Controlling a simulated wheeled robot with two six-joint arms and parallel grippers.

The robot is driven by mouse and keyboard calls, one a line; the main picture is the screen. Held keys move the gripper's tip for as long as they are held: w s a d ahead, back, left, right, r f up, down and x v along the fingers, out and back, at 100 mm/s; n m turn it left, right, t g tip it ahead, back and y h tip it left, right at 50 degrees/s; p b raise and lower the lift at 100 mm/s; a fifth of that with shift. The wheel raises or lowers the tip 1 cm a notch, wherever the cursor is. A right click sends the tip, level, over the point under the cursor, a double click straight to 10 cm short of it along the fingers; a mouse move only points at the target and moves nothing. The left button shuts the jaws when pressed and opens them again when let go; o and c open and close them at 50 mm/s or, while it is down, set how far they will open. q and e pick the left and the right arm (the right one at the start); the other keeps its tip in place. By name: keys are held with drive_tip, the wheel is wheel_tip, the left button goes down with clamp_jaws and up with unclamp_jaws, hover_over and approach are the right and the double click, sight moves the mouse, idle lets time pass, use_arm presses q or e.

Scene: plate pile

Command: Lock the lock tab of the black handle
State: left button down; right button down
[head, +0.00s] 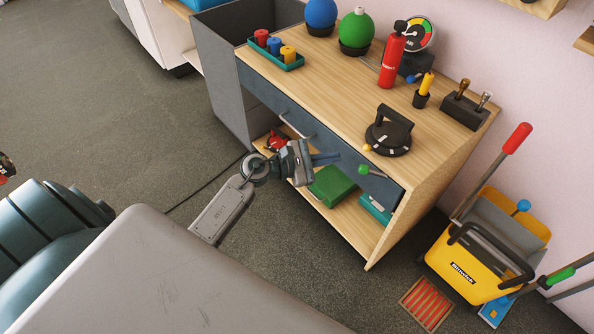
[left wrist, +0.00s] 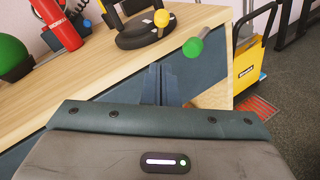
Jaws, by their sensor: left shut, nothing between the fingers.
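The black handle (head: 393,117) stands on a round black base on the wooden worktop. A small yellow ball (head: 366,148) sits at the base's near left edge; I cannot tell whether it belongs to the lock tab. In the left wrist view the black handle (left wrist: 142,38) is cut off at the top, with the yellow ball (left wrist: 161,18) in front of it. My left gripper (head: 337,157) is shut and empty, in front of the blue-grey drawer front, apart from the handle. Its fingers (left wrist: 160,78) also show in the left wrist view. My right gripper is not in view.
A green knob (head: 363,169) on a rod sticks out by the drawer front (head: 290,108), close to my left fingers. A red extinguisher (head: 392,60), a yellow cylinder in a black cup (head: 423,92) and a lever block (head: 464,110) stand around the handle. A yellow bucket (head: 470,262) stands right.

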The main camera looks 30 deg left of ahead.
use_arm(q)
drive_tip(key=f+b+v, duration=0.1)
drive_tip(key=v, duration=0.7)
drive_tip(key=shift+r, duration=0.4)
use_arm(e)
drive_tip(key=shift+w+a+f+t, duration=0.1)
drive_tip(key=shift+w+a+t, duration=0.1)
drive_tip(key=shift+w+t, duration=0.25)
use_arm(q)
drive_tip(key=shift+a, duration=0.1)
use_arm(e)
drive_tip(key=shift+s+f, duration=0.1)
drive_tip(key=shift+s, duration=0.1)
